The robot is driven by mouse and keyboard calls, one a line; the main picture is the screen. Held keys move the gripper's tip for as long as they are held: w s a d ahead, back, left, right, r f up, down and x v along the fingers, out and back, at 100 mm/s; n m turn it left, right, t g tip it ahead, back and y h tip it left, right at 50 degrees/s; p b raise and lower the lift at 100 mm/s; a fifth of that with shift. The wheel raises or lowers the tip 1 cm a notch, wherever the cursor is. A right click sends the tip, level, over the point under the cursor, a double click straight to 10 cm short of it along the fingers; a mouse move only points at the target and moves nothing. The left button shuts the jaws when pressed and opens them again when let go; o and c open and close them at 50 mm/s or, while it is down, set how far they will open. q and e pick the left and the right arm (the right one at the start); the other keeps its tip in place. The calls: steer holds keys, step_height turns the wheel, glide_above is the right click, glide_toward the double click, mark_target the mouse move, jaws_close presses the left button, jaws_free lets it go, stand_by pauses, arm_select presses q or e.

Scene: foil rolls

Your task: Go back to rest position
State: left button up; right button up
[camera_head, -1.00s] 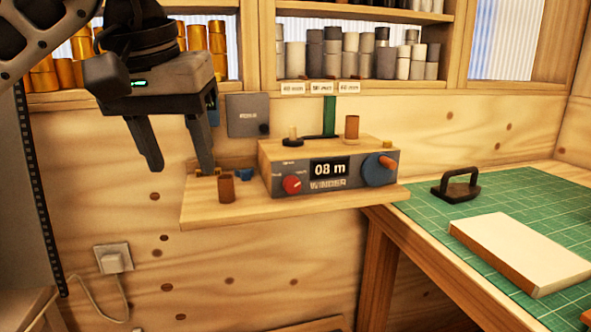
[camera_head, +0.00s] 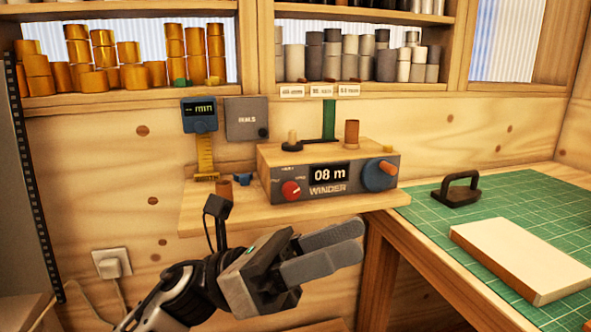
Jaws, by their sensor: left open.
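My left gripper (camera_head: 338,250) is low in the middle of the head view, in front of and below the small wooden shelf. Its two grey fingers point right and are apart, with nothing between them. The winder (camera_head: 325,180) stands on the shelf and its display reads 08 m. A brown core (camera_head: 352,134) stands upright on top of the winder. My right gripper is not in view.
The green cutting mat (camera_head: 420,210) on the right table holds a pale block (camera_head: 525,255) and a dark handled tool (camera_head: 458,189). A digital gauge (camera_head: 201,117) is on the wall. Gold rolls (camera_head: 78,50) and grey rolls (camera_head: 387,62) fill the upper shelves. The shelf edge (camera_head: 190,225) lies close to my left arm.

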arm_select(q)
steer(key=w+a+f+m+t+y, duration=0.2)
steer(key=a+f+m+t+y, duration=0.35)
steer(key=m, duration=0.65)
steer(key=w+a+f+m+t+y, duration=0.25)
steer(key=f+m+t, duration=0.35)
steer(key=m+t, duration=0.45)
steer(key=w+a+f+m+t+y, duration=0.25)
steer(key=f+m+t+y, duration=0.3)
steer(key=m, duration=0.75)
steer(key=s+a+f+n+g+y, duration=0.3)
steer(key=s+f+n, duration=0.4)
steer(key=f, duration=0.3)
steer(key=s+a+f+n+g+y, duration=0.3)
steer(key=s+f+n, duration=0.4)
steer(key=f, duration=0.4)
steer(key=shift+a+f+g+p, duration=0.2)
steer(key=shift+a+g+p, duration=0.2)
steer(key=shift+a+g, duration=0.35)
